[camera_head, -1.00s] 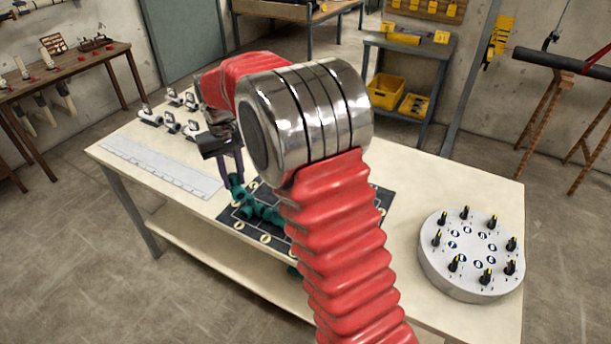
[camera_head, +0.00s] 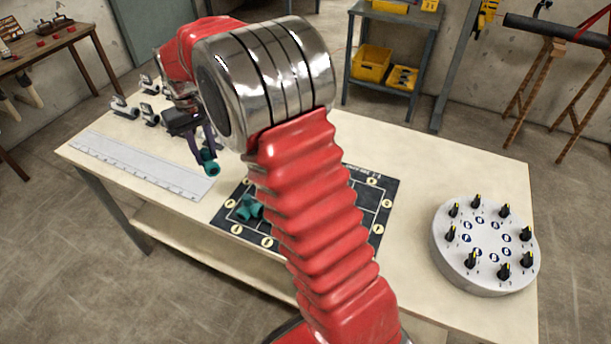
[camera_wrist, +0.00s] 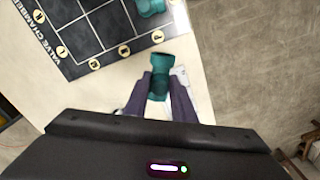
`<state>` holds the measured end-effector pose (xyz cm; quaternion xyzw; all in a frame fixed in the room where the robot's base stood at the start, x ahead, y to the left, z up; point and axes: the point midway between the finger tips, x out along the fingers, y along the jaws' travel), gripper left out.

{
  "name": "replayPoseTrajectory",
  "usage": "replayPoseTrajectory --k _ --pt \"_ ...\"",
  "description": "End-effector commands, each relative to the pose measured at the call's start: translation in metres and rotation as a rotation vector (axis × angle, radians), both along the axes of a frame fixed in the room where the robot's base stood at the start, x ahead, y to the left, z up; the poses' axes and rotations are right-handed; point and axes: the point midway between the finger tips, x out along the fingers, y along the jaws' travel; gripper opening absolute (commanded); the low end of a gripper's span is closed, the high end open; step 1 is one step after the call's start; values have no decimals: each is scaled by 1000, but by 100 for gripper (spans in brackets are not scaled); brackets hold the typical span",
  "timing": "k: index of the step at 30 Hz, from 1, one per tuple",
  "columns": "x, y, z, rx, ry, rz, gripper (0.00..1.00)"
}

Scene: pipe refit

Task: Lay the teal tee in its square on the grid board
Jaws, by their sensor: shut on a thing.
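A teal pipe fitting (camera_head: 208,168) is held between the fingers of my gripper (camera_head: 204,157), beside the left edge of the dark grid board (camera_head: 229,223). In the wrist view my gripper (camera_wrist: 159,92) is shut on this fitting (camera_wrist: 160,64), whose wide end points toward the board's edge. I cannot tell for sure whether it is the tee. Another teal fitting (camera_head: 250,208) lies on the left part of the board and partly shows at the top of the wrist view (camera_wrist: 150,7). My arm hides the middle of the board.
A long white ruler (camera_head: 140,165) lies along the table's left front. Several white-and-black fittings (camera_head: 149,115) stand at the back left. A round grey stand (camera_head: 480,276) with black-and-yellow knobs is at the right. The table between board and stand is clear.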

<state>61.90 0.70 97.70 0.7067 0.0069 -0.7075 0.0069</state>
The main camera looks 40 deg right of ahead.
Motion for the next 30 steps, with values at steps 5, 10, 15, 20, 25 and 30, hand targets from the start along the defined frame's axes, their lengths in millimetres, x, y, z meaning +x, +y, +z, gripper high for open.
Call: replayPoseTrajectory --k 5,10,15,20,25,30 --pt "0 -8 0 0 0 -13 1" --pt "-1 -15 0 0 0 17 1" --pt "-3 -32 0 0 0 130 1" --pt "-7 -54 -1 0 -1 294 1" --pt "-12 -78 -2 1 0 477 1" --pt "-19 -101 -3 1 0 659 1"
